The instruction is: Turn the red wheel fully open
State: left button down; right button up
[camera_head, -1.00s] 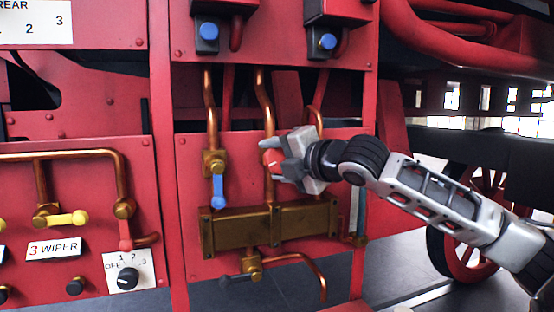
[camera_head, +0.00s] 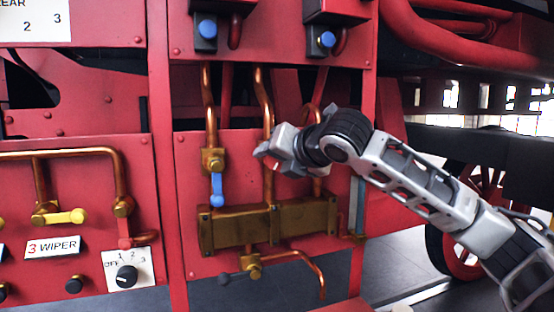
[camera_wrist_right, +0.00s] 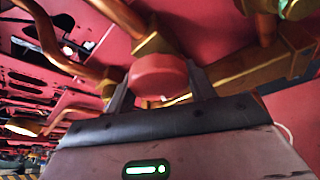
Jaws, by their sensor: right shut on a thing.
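The red wheel (camera_wrist_right: 158,76) is a round red knob on a brass valve, seen between my right gripper's fingers in the right wrist view. My right gripper (camera_head: 268,151) is shut on it in front of the red panel, beside the middle copper pipe. In the head view the gripper hides the wheel almost wholly. The wheel's opening angle cannot be read. My left gripper is not in view.
A blue lever (camera_head: 217,189) hangs just left of my right gripper. A brass block (camera_head: 235,229) with copper pipes lies below it, and a dark-handled valve (camera_head: 253,268) lower still. Yellow (camera_head: 67,217) and red (camera_head: 124,238) levers are farther left.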

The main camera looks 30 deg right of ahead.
dwell(0.5)
jog(key=o, duration=0.9)
jog(key=shift+s, duration=0.1)
jog(key=b+v, duration=0.1)
jog(key=v, duration=1.4)
jog(key=shift+s+a+r+b, duration=0.1)
jog(key=shift+s+r+b, duration=0.15)
jog(key=shift+s+b, duration=0.05)
